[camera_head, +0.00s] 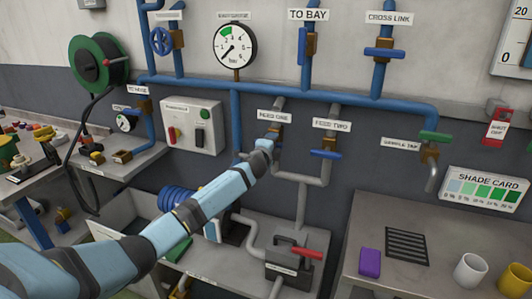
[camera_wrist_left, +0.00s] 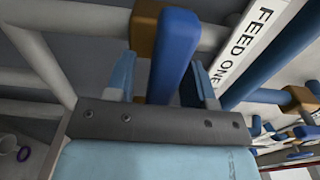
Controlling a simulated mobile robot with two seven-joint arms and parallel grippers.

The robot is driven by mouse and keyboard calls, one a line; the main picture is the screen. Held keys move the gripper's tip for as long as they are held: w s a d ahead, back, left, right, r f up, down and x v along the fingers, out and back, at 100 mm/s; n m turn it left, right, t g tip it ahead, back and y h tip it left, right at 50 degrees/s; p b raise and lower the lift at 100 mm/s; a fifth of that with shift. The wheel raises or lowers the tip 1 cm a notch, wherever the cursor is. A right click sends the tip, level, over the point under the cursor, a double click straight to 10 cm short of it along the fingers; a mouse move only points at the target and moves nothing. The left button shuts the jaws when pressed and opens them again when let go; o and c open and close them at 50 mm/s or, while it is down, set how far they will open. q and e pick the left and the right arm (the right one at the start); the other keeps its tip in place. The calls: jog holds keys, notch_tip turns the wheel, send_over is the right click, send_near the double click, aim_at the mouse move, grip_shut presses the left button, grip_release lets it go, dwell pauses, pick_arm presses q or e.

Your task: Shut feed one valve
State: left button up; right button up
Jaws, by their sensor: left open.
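The feed one valve sits under the FEED ONE label (camera_head: 274,116), and its brass body (camera_head: 275,131) shows in the head view. My left gripper (camera_head: 266,146) is at this valve and hides most of its handle there. In the left wrist view, the blue handle (camera_wrist_left: 175,50) stands between the two fingers of my open left gripper (camera_wrist_left: 163,78), with gaps visible on both sides. The handle lies crosswise to the pale pipe (camera_wrist_left: 80,28) in that picture. The brass body (camera_wrist_left: 145,28) is beside it, and the FEED ONE label (camera_wrist_left: 252,40) is at right. My right gripper is not in view.
The feed two valve's blue handle (camera_head: 325,154) is close on the right. A blue pipe (camera_head: 330,95) runs above. A pump tray with a red-handled device (camera_head: 290,258) is below. A bench with mugs (camera_head: 470,270) is at lower right.

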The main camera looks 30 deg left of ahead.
pick_arm(q)
jog(key=v, duration=1.3)
jog(key=shift+b, duration=0.35)
jog(key=shift+f, duration=0.15)
